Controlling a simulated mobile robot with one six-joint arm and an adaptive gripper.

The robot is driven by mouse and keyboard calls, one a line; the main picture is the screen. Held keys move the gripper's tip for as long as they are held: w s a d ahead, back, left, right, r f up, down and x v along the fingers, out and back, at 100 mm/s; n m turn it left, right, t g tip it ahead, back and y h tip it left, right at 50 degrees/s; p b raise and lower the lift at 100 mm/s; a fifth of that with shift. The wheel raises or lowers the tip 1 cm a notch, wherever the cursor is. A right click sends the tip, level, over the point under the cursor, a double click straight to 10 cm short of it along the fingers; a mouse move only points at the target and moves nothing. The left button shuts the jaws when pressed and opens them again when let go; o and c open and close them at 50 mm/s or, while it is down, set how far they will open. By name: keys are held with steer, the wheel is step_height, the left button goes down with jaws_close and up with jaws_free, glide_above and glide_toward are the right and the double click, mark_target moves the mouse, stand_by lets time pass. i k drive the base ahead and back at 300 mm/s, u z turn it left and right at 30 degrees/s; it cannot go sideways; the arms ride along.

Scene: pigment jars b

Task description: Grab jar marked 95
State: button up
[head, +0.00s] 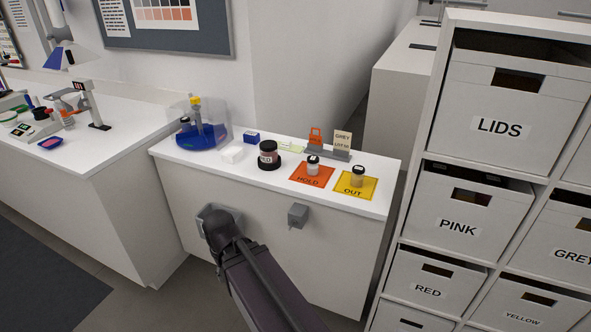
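A wide dark jar with a black lid (268,149) stands on a black round base on the white counter; its label appears to read RED. A small jar with a dark lid (313,165) stands on the orange HOLD mat (308,180). Another small jar with a dark lid (357,177) stands on the yellow OUT mat (350,193). I cannot read a 95 on any jar from here. My dark arm rises from the bottom of the head view, in front of the counter and below the jars. The fingers of my gripper do not show.
The counter (215,165) also holds a blue tray with a clear shield (203,138), a white block (232,155), a blue box (251,136) and a holder with orange and GREY cards (335,153). A shelf of labelled bins (498,127) stands right. A grey box (298,215) projects from the counter front.

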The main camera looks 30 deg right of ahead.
mark_target(313, 163)
steer(key=u, duration=0.35)
steer(key=k, duration=0.9)
steer(key=z, duration=1.1)
steer(key=i, duration=1.05)
steer(key=u, duration=0.05)
